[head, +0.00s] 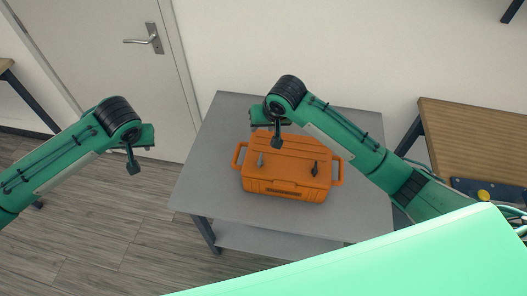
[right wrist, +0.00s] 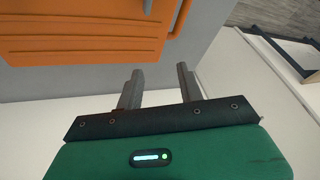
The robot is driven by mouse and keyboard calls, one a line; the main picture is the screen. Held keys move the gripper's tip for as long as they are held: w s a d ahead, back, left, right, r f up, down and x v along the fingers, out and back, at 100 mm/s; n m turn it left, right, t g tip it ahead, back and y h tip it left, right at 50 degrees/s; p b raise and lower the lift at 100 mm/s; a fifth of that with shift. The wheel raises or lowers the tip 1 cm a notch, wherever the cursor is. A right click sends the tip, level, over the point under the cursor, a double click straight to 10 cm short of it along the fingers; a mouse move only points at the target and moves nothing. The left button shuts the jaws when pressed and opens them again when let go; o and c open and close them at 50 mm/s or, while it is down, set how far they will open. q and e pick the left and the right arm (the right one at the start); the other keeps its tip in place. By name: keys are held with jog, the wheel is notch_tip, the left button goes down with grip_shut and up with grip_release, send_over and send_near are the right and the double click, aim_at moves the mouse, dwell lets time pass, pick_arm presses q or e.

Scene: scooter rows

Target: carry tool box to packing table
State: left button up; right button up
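An orange tool box (head: 290,180) with a loop handle on each side sits on a grey table (head: 215,150) in the head view. Its ribbed orange surface also fills the upper left of the right wrist view (right wrist: 80,30). My right gripper (head: 276,141) appears over the back of the box in the head view. In the right wrist view its two fingers (right wrist: 160,88) stand apart with nothing between them, clear of the box. My left gripper (head: 133,167) hangs over the floor left of the table; its finger spacing is not clear. Which table is the packing table cannot be told.
A wood-topped bench (head: 475,135) stands at the right, with a yellow item (head: 484,195) on its near part. A closed door (head: 120,60) is at the back left. Another wooden surface (head: 5,65) shows at the left edge. The wood floor (head: 110,225) left of the table is clear.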

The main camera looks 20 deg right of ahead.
pick_arm(q)
jog(key=shift+s+a, duration=0.15)
jog(key=shift+a, duration=0.15)
pick_arm(e)
jog(key=v, duration=1.2)
jog(key=shift+d, duration=0.2)
jog(key=shift+f, duration=0.1)
